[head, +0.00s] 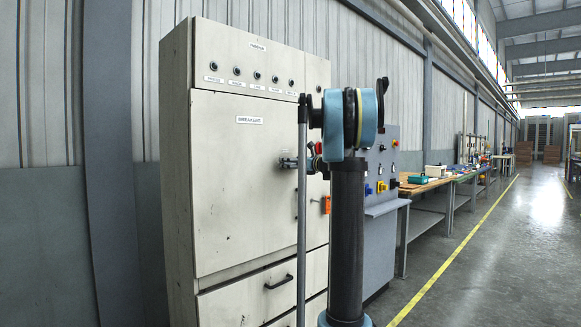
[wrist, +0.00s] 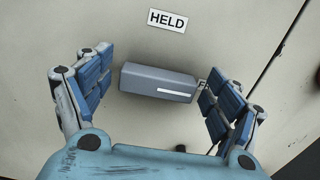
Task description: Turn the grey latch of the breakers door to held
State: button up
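The grey latch (wrist: 150,80) is a block on the cream breakers door, lying nearly level in the wrist view. A white line on it points right, towards a small label (wrist: 203,85) mostly hidden by a finger. A "HELD" label (wrist: 167,20) is above the latch. My gripper (wrist: 155,72) is open, with one blue-padded finger on each side of the latch. The left finger is apart from it; the right one is close to its end, and contact is unclear. In the head view the breakers door (head: 235,190) looks closed, and my gripper (head: 298,163) is at its right edge.
The cabinet has a row of dark buttons (head: 258,75) above the door and a drawer with a black handle (head: 279,282) below. A grey panel (head: 382,160) with coloured switches and a workbench (head: 425,186) stand to the right. The floor (head: 480,270) at right is clear.

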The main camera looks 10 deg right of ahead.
jog(key=c, duration=0.7)
jog(key=shift+n, duration=0.3)
jog(key=n, duration=0.8)
jog(key=a+n, duration=0.1)
jog(key=n, duration=0.3)
jog(key=shift+s+f, duration=0.1)
jog(key=shift+s, duration=0.3)
jog(key=shift+o, duration=0.2)
jog(key=n, duration=0.5)
jog(key=shift+s+a+f, duration=0.2)
jog(key=shift+f, duration=0.05)
jog(key=shift+n, duration=0.3)
